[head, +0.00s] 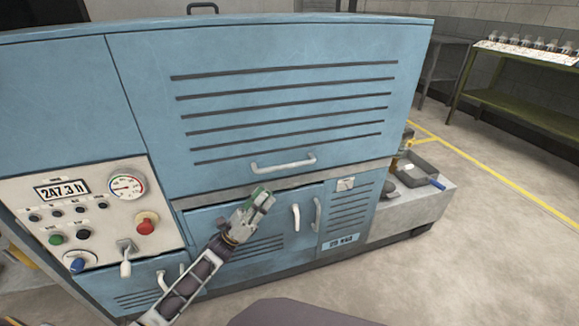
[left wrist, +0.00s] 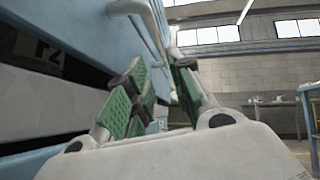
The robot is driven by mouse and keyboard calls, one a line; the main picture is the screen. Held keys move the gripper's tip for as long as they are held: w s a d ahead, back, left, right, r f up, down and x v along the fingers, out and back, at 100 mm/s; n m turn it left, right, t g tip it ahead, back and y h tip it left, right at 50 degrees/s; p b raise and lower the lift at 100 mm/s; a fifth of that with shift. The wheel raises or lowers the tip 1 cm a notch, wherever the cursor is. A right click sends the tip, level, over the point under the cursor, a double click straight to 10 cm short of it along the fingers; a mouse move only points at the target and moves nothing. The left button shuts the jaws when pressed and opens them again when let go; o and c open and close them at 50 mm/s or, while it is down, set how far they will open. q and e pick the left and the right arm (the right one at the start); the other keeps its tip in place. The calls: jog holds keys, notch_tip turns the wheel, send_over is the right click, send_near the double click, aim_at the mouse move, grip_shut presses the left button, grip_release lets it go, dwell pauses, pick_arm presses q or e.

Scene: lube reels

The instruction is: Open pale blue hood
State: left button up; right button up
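The pale blue hood (head: 400,60) is the upper front panel of a large machine, with several dark louvre slots. It looks closed, with its lower edge down on the grey strip. A white bar handle (head: 283,163) sits near its lower edge; in the left wrist view a pale bar handle (left wrist: 150,30) shows just beyond the fingers. My left gripper (head: 261,199) is below the hood handle, in front of the lower doors, and apart from it. Its green-padded fingers (left wrist: 160,92) are open, with nothing seen between them. My right gripper is out of view.
A control panel (head: 90,212) with gauge, red button and lever is at left. Lower doors (head: 255,245) carry white handles. A grey ledge (head: 415,205) with a tray stands at right. A green table (head: 520,108) is further back; the floor between is clear.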

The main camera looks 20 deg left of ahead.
aim_at(290, 165)
pick_arm(q)
jog(key=b+x, duration=0.1)
jog(key=x, duration=1)
jog(key=shift+b, duration=0.3)
jog(key=shift+x, duration=0.95)
jog(key=shift+r, duration=0.1)
jog(key=c, duration=0.5)
grip_shut()
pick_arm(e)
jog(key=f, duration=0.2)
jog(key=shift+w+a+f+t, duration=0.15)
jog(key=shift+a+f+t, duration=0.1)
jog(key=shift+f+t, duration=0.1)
